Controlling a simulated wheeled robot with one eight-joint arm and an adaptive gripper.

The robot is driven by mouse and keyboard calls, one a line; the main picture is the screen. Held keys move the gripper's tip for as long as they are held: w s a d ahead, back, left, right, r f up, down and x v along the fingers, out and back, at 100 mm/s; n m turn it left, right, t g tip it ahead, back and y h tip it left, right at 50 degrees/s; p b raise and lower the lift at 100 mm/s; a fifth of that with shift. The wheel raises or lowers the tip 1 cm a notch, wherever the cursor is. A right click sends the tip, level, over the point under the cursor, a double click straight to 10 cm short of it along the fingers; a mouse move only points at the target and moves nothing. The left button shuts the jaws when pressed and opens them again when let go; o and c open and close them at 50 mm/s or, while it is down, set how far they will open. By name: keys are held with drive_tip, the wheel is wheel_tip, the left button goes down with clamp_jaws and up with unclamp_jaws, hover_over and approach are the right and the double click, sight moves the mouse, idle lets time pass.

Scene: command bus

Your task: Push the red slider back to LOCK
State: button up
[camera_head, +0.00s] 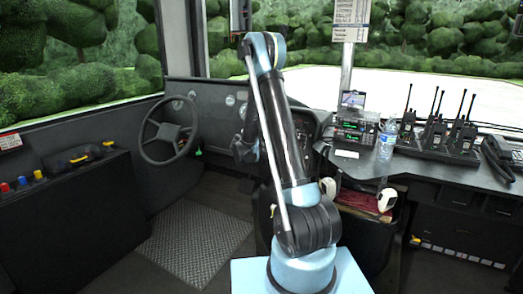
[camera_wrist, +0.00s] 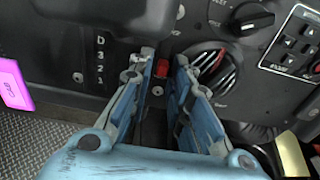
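In the wrist view, a small red piece (camera_wrist: 161,69), likely the red slider, sits on the dark dash panel, seen between my fingertips. My gripper (camera_wrist: 165,58) points at the panel with its two blue fingers apart and a gap around the red piece; contact cannot be told. A second red piece (camera_wrist: 219,61) shows at a round vent right of the right finger. No LOCK marking is readable. In the head view, my gripper (camera_head: 245,150) is at the dash right of the steering wheel, small and dark; the slider is hidden there.
A gear scale (camera_wrist: 101,58) is left of my fingers. A black knob (camera_wrist: 250,20) and button panel (camera_wrist: 298,42) are at right. A pink tag (camera_wrist: 14,84) is at far left. The steering wheel (camera_head: 168,130) stands left of my arm. A bottle (camera_head: 387,140) and radios (camera_head: 437,135) stand right.

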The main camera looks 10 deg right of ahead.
drive_tip(key=v, duration=1.2)
drive_tip(key=shift+f, duration=0.15)
drive_tip(key=s+d+r+m+g+y, duration=0.1)
drive_tip(key=s+d+r+m+g, duration=0.1)
drive_tip(key=s+d+m, duration=0.4)
drive_tip(key=s+d+r+m+g+y, duration=0.1)
drive_tip(key=s+r+m, duration=0.15)
drive_tip(key=s, duration=0.55)
drive_tip(key=s+d+r+m+g, duration=0.1)
drive_tip(key=s+d+m+g, duration=0.1)
drive_tip(key=s+d+m, duration=0.35)
drive_tip(key=s+a+f+m+g+y, duration=0.1)
drive_tip(key=s+m, duration=0.6)
drive_tip(key=s, duration=0.7)
drive_tip(key=s+a+f+m+g+y, duration=0.2)
drive_tip(key=s+a+f+m+y, duration=0.2)
drive_tip(key=s, duration=1)
drive_tip(key=f+m, duration=0.1)
drive_tip(key=m, duration=0.2)
drive_tip(key=shift+s+a+m+g+y, duration=0.25)
drive_tip(key=shift+s+m+g+y, duration=0.05)
drive_tip(key=shift+y, duration=0.1)
